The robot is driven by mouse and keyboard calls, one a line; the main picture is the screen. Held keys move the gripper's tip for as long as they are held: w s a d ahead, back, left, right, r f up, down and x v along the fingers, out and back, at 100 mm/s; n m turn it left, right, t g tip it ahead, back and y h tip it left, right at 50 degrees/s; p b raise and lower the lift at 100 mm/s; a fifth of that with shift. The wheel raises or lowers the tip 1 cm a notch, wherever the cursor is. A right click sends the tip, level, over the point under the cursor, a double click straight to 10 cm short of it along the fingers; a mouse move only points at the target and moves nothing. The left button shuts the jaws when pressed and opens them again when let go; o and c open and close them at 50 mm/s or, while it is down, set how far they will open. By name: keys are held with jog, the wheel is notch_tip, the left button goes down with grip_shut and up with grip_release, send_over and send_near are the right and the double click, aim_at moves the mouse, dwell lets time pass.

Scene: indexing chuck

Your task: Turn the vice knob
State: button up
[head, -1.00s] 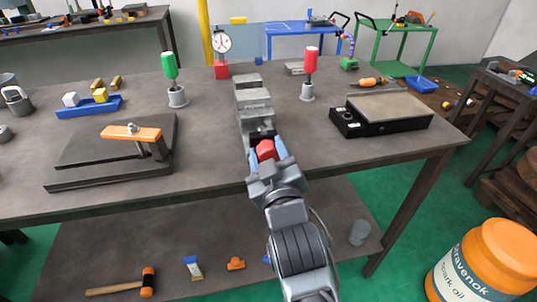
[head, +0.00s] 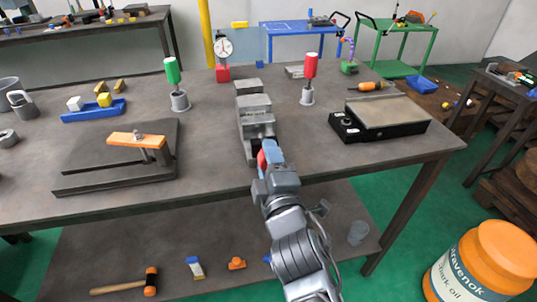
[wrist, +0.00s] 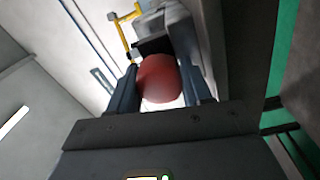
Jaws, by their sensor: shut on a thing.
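The grey vice (head: 255,118) lies on the workbench, its long axis pointing toward me. Its red knob (head: 262,161) is at the near end, mostly hidden by my gripper in the head view. In the wrist view the red knob (wrist: 159,79) sits between the two fingers. My gripper (head: 271,155) is shut on the knob, with the fingers on either side of it (wrist: 160,88). The grey vice body (wrist: 172,30) shows behind the knob in the wrist view.
A red-handled tool (head: 309,80) and a black-edged plate (head: 385,112) stand right of the vice. A green-handled tool (head: 176,85) and an orange-topped clamp fixture (head: 130,155) are to the left. The bench top between them is clear.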

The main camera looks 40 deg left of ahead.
jog(key=n+p, duration=0.3)
jog(key=n, duration=0.3)
jog(key=shift+f, duration=0.15)
jog(key=shift+n, duration=0.4)
jog(key=o, duration=1)
jog(key=shift+o, duration=0.2)
